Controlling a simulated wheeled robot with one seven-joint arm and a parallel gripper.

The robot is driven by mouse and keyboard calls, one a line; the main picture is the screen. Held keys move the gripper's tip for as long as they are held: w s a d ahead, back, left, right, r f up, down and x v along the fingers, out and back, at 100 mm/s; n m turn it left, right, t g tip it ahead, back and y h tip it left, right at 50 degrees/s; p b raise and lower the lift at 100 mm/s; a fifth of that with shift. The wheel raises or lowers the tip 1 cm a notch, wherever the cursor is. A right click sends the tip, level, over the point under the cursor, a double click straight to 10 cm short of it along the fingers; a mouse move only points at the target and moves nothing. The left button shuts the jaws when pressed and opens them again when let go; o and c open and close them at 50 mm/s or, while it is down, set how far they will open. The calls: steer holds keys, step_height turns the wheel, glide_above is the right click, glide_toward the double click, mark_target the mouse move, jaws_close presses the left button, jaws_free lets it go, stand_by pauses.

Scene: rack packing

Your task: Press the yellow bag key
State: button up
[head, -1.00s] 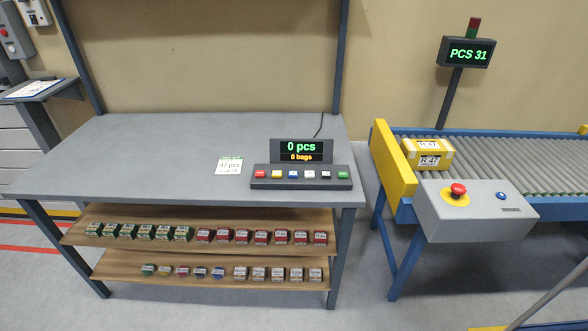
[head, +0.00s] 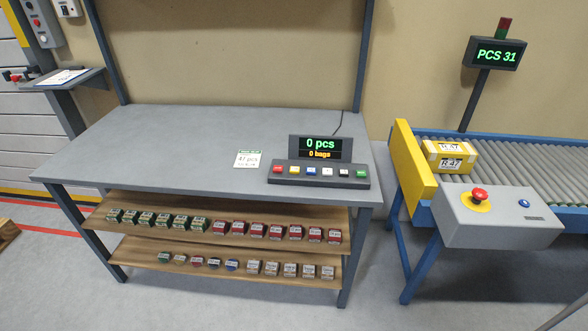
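A dark key panel (head: 318,181) lies near the right front of the grey workbench. It has a row of coloured keys: red at the left end, then the yellow key (head: 295,169), blue, white, a dark or black-marked one, and green at the right end. Behind the keys stands a display (head: 320,148) reading "0 pcs" in green and "0 bags" in orange. My gripper is not in view.
The workbench top (head: 180,150) is otherwise bare. Two wooden shelves below hold rows of small boxes and tins. To the right, a roller conveyor (head: 535,165) carries a yellow box (head: 449,156); its control box (head: 500,218) has a red stop button.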

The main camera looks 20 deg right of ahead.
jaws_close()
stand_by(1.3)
